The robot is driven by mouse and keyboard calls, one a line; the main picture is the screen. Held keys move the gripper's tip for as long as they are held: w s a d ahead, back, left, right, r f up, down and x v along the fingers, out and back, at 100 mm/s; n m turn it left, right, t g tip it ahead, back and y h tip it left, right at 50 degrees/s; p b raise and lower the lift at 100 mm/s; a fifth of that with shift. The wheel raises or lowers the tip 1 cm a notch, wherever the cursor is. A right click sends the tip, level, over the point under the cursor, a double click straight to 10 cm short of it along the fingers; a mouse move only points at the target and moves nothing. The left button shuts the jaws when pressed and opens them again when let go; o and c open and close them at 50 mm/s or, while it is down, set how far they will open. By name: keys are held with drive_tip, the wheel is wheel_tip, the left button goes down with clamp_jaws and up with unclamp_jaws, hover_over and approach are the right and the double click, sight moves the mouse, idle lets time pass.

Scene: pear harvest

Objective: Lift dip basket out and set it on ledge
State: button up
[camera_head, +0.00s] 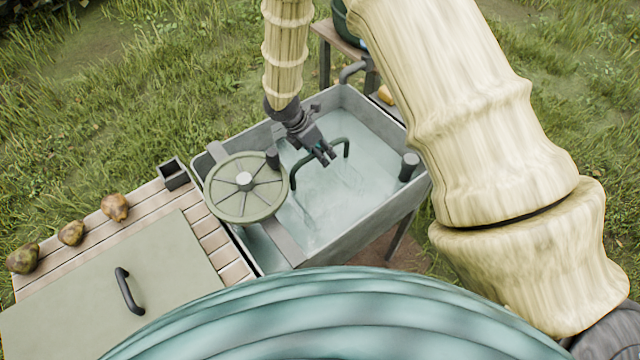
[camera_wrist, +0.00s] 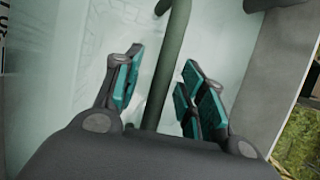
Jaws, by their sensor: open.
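The dip basket's dark green handle (camera_head: 293,170) arches up out of the water in a grey trough (camera_head: 420,190). The basket body is under the water and hard to make out. My gripper (camera_head: 328,157) is over the trough at the handle, pointing down and to the right. In the wrist view, my gripper (camera_wrist: 158,95) is open, and the handle bar (camera_wrist: 168,70) runs between its teal-padded fingers. I cannot tell whether the fingers touch it. No separate ledge is clear; a slatted wooden table (camera_head: 205,235) adjoins the trough.
A round spoked wheel (camera_head: 245,188) lies over the trough's left side. A dark post (camera_head: 408,166) stands at its right. Several pears, one of them here (camera_head: 115,207), lie on the wooden table beside a panel with a dark handle (camera_head: 128,291). A small dark square box (camera_head: 173,174) sits at the table corner.

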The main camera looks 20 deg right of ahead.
drive_tip(key=shift+f, duration=0.25)
idle(0.4)
clamp_jaws()
